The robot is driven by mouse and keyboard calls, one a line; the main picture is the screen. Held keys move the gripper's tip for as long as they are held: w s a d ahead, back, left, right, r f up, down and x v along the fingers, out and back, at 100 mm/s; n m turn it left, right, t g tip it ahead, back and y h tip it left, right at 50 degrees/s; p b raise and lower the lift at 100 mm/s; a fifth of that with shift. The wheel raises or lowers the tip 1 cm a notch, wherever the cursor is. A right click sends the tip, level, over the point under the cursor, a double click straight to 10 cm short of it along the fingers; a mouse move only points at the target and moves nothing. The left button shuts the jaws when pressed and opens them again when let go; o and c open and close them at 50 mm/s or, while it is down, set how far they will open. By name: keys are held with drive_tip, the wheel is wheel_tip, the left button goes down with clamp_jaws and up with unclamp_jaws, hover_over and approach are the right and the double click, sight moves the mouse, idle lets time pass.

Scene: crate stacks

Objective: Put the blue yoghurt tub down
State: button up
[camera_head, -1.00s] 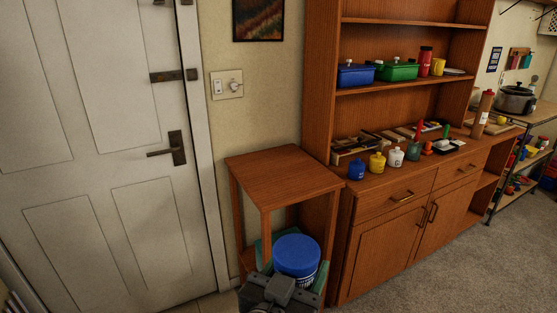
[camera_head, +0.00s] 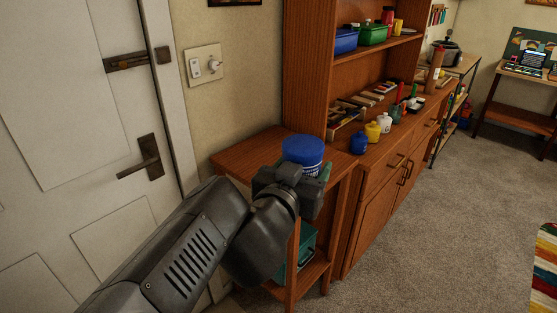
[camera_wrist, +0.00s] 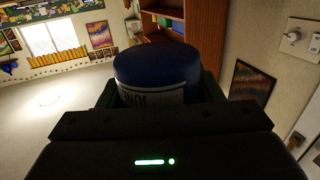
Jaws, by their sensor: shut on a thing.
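The blue yoghurt tub (camera_head: 303,151), with a blue lid and a white lettered label, is held in my gripper (camera_head: 305,178). In the head view it appears over the top of the small wooden stand (camera_head: 240,152). In the wrist view the tub (camera_wrist: 157,72) sits between the green-edged fingers of my gripper (camera_wrist: 160,95). The gripper is shut on it. My wrist hides the tub's lower part in the head view, so I cannot tell whether it touches the stand top.
A wooden hutch (camera_head: 305,80) stands right behind the stand, with small blue (camera_head: 359,143), yellow (camera_head: 373,132) and white jars on its counter. A teal crate (camera_head: 303,245) is on the stand's lower shelf. A white door (camera_head: 75,110) is at left.

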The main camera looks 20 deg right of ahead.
drive_tip(key=w+d+b, duration=0.2)
drive_tip(key=w+d, duration=0.3)
drive_tip(key=w, duration=0.6)
drive_tip(key=b, duration=0.5)
hover_over(262, 161)
drive_tip(key=s+a, duration=0.2)
drive_tip(key=s, duration=0.3)
wheel_tip(262, 161, down, 17)
drive_tip(key=shift+f+b, duration=0.45)
drive_tip(key=shift+f, duration=2.05)
drive_tip(key=o, duration=1.3)
drive_tip(key=shift+r, duration=0.15)
